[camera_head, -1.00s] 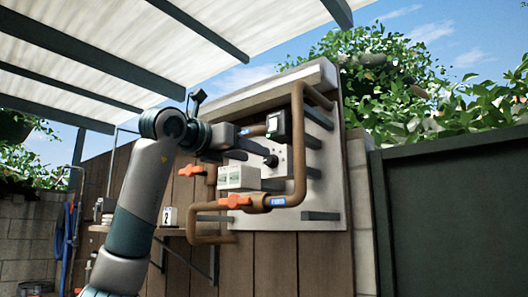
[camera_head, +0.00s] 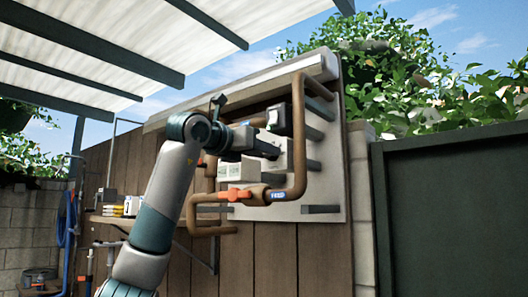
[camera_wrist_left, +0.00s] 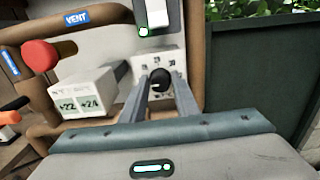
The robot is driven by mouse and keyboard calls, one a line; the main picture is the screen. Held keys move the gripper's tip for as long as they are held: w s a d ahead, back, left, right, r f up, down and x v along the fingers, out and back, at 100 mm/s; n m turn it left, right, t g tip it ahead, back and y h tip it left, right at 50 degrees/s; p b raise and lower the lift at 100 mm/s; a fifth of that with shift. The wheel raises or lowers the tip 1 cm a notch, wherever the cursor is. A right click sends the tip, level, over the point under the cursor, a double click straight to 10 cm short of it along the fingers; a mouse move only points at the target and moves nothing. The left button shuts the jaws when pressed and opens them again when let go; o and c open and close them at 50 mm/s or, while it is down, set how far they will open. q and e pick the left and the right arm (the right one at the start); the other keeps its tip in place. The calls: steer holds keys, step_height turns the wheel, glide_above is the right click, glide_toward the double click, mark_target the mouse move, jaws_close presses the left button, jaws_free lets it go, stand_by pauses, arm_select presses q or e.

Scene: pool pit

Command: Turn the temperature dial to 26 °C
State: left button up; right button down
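The temperature dial is a black round knob (camera_wrist_left: 160,80) on a pale plate with small numbers (camera_wrist_left: 146,60) in the left wrist view. The numbers are too blurred to read surely, and I cannot tell the exact setting. My left gripper (camera_wrist_left: 161,76) is open, with one finger to the left and one to the right of the knob. I cannot tell whether either finger touches it. In the head view my left gripper (camera_head: 274,150) reaches to the panel and hides the dial. My right gripper is in neither view.
Copper-brown pipes (camera_head: 300,165) frame the panel (camera_head: 328,180). A white box (camera_head: 236,171), marked +22 and +24 in the wrist view, sits left of the dial. An orange valve handle (camera_head: 235,194) is below, and a dark boxed device (camera_head: 279,119) is above.

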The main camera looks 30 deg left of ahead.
arm_select(q)
steer(key=shift+m, duration=0.3)
steer(key=shift+d+m+p, duration=0.1)
steer(key=shift+m+p, duration=1.8)
steer(key=shift+m, duration=2.3)
steer(key=o, duration=1)
steer(key=shift+s, duration=0.15)
